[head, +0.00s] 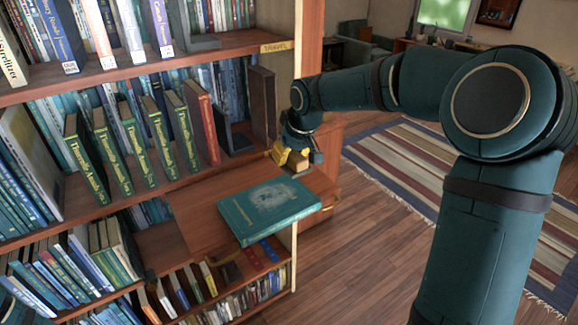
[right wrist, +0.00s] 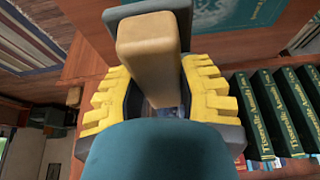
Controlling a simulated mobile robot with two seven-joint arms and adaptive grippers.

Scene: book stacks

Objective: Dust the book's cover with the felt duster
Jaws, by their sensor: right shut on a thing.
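The book (head: 268,208), teal with a pale cover design, lies flat and closed on a pull-out wooden shelf. Part of its cover also shows at the top of the right wrist view (right wrist: 238,14). My right gripper (head: 290,156) is beyond the book at the shelf's far end, apart from it. Its yellow fingers (right wrist: 155,92) are shut on the felt duster (right wrist: 146,48), a tan wooden block with a grey pad behind it. In the head view the duster (head: 298,163) is small and partly hidden by the gripper. My left gripper is not in view.
A tall bookcase (head: 272,48) fills the left, with a row of green books (head: 133,145) above the pull-out shelf (head: 190,208) and more books below. The shelf is bare left of the book. A striped rug (head: 400,165) lies on the floor at right.

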